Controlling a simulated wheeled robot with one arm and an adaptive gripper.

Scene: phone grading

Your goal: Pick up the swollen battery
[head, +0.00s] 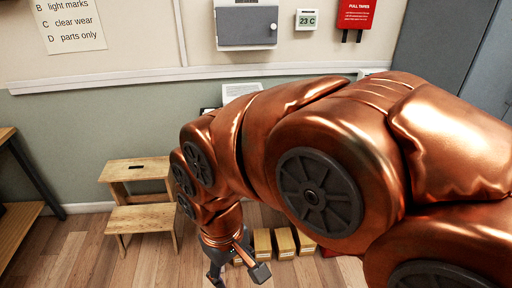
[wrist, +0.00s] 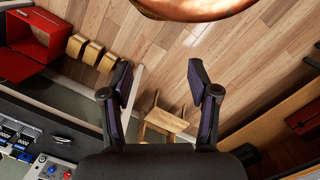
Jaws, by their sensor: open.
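No swollen battery can be made out in either view. My gripper (head: 238,272) hangs at the lower middle of the head view, below my copper-coloured arm. In the wrist view my gripper (wrist: 159,76) has its two dark fingers spread wide apart, with nothing between them but the wood floor and a stool behind. My arm hides much of the middle and right of the head view.
A wooden step stool (head: 140,200) stands by the wall. Several small yellowish boxes (head: 285,243) stand on the floor. In the wrist view a red container (wrist: 35,50) is at upper left and dark devices (wrist: 18,135) at lower left.

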